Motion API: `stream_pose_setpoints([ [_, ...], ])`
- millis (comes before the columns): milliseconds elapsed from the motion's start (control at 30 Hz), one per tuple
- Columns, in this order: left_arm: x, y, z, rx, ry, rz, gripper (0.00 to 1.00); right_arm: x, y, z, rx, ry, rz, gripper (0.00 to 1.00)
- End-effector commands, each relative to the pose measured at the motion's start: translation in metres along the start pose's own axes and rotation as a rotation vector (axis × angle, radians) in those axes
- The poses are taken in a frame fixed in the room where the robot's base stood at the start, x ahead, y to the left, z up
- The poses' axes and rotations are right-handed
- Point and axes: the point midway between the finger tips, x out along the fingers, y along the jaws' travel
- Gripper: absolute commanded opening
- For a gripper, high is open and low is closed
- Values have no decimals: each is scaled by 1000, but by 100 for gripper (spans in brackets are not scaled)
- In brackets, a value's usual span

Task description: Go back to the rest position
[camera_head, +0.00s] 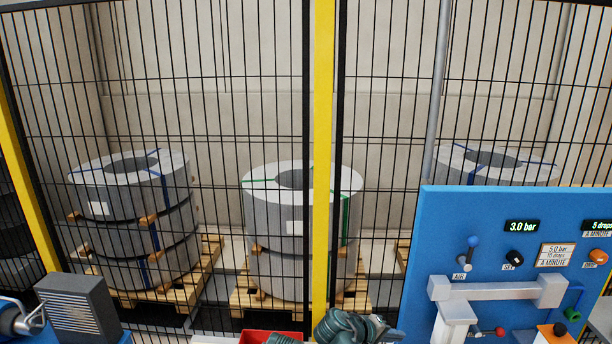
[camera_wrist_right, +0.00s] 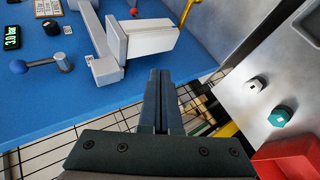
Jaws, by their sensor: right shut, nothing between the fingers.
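My right gripper (camera_head: 384,331) shows at the bottom edge of the head view, dark teal and partly cut off, just left of the blue panel. In the right wrist view my right gripper (camera_wrist_right: 160,74) has its two fingers together with nothing between them. In that view the fingers point toward a pale bracket on the blue panel and appear apart from it. I cannot make out my left gripper in either view.
The blue panel (camera_head: 440,210) with knobs and a pale bracket (camera_head: 500,291) stands at the right. A red bin (camera_head: 258,337) lies at the bottom middle. A mesh fence with a yellow post (camera_head: 323,150) stands before strapped coils (camera_head: 275,230) on pallets. A grey box (camera_head: 78,308) is at lower left.

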Motion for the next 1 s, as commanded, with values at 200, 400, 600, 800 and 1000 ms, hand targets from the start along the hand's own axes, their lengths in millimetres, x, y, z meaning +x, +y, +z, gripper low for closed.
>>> stream_pose_setpoints([
  [200, 56, 5, -4, 3, 1, -1, 52, -14, -156, 44, 23, -80, -454, 0],
  [400, 80, 7, -5, 5, 1, -2, 52, -52, -237, 70, 1, -138, -754, 0],
  [600, 86, 8, -6, 6, 1, -2, 52, -73, -262, 80, -15, -162, -875, 0],
  [800, 85, 8, -5, 5, 1, -2, 52, -75, -263, 80, -16, -164, -884, 0],
  [1000, 86, 8, -5, 5, 1, -2, 52, -75, -263, 80, -16, -164, -883, 0],
])
